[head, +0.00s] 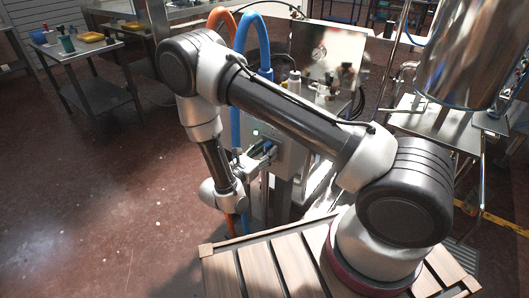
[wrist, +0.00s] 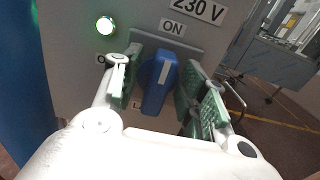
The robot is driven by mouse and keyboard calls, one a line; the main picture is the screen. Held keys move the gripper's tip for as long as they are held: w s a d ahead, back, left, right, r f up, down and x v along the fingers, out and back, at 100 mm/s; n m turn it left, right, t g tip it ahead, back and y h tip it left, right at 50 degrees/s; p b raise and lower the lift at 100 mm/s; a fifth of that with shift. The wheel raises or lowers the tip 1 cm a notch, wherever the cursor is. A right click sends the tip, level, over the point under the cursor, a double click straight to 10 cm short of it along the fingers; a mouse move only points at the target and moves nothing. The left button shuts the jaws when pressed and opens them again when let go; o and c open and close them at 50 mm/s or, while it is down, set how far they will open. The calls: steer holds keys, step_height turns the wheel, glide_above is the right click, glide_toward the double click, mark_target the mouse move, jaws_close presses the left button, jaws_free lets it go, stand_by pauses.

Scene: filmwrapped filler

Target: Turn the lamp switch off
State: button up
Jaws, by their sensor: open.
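The lamp switch (wrist: 157,85) is a blue rotary knob with a white mark, on a grey box. In the wrist view its white mark points up toward the "ON" label (wrist: 173,27). My gripper (wrist: 160,95) is open, with one green-padded finger on each side of the knob. I cannot tell whether either finger touches it. A lit green lamp (wrist: 105,26) is at the upper left of the box. An "O" label at the left is partly hidden by the left finger. In the head view my gripper (head: 262,154) is at the front of the grey box (head: 290,140).
A "230 V" label (wrist: 199,8) is above the switch. Orange and blue hoses (head: 236,105) run down beside the box. A shiny steel vessel (head: 462,50) stands at the right. A side table (head: 78,50) is at the back left. The left floor is open.

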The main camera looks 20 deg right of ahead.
jaws_close()
steer(key=shift+n, duration=0.3)
steer(key=n, duration=0.3)
steer(key=shift+w+a+n, duration=0.1)
steer(key=shift+w+n, duration=0.05)
steer(key=shift+n, duration=0.15)
steer(key=n, duration=0.4)
steer(key=shift+w+a+f+n, duration=0.1)
steer(key=shift+f+n, duration=0.1)
steer(key=shift+n, duration=0.1)
steer(key=n, duration=0.4)
steer(key=shift+w+a+f+n, duration=0.1)
steer(key=shift+w+f+n, duration=0.05)
steer(key=shift+n, duration=0.15)
steer(key=shift+f+n, duration=0.15)
steer(key=shift+n, duration=0.95)
steer(key=shift+f+n, duration=0.1)
steer(key=shift+n, duration=1)
